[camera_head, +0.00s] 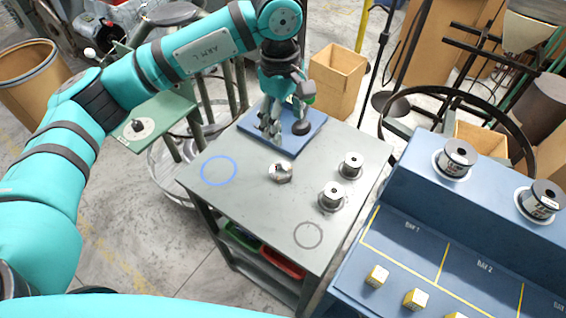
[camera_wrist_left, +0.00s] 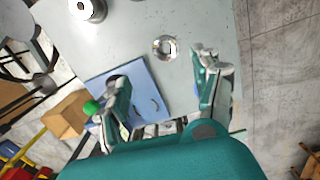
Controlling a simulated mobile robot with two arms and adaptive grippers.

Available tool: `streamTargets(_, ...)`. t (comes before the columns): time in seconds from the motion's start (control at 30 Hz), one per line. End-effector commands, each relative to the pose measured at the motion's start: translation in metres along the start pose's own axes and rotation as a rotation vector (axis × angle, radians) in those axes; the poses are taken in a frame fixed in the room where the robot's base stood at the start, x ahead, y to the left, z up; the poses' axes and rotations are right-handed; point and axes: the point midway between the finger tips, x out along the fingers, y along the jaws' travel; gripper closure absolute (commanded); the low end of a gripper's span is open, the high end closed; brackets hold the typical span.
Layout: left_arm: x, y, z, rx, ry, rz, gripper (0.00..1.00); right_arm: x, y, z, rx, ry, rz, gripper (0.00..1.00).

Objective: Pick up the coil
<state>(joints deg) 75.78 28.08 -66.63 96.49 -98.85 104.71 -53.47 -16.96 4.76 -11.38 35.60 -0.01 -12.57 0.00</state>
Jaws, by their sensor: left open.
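A small shiny metal ring-like piece, which looks like the coil (camera_head: 281,172), lies on the grey table top (camera_head: 254,186), near its middle. It also shows in the left wrist view (camera_wrist_left: 165,48), ahead of the fingers and nearer the right one. My left gripper (camera_head: 284,112) is above the blue mat (camera_head: 312,139) at the table's far end. It is open, with nothing between its fingers (camera_wrist_left: 164,75), and is apart from the coil. My right gripper is in no view.
Two metal spools (camera_head: 333,196) (camera_head: 351,165) stand on the table right of the coil. A blue ring outline (camera_head: 218,157) and a grey one (camera_head: 308,222) are bare. A dark round-based item (camera_head: 301,128) is on the mat. A blue bench (camera_head: 405,190) with marked bays stands right.

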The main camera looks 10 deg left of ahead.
Motion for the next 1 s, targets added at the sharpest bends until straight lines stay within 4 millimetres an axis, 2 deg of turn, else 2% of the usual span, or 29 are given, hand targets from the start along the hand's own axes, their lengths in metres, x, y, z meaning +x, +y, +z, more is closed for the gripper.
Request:
streamTargets(0.03, -0.003, -0.001, -0.009, -0.002, 0.035, -0.009, 0.34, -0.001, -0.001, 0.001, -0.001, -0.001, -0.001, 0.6)
streamTargets(0.17, 0.006, -0.003, -0.017, -0.004, 0.065, -0.023, 0.34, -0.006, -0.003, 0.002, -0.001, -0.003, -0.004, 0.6)
streamTargets(0.6, 0.096, -0.005, -0.02, -0.004, 0.059, -0.022, 0.34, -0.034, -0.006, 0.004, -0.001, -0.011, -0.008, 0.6)
streamTargets(0.7, 0.108, -0.005, -0.021, -0.004, 0.059, -0.02, 0.34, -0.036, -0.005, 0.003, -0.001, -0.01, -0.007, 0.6)
streamTargets(0.87, 0.117, -0.005, -0.021, -0.003, 0.06, -0.018, 0.34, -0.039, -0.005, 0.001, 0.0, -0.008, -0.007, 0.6)
streamTargets(1.0, 0.133, -0.006, -0.018, -0.004, 0.058, -0.023, 0.34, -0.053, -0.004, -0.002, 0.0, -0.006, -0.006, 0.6)
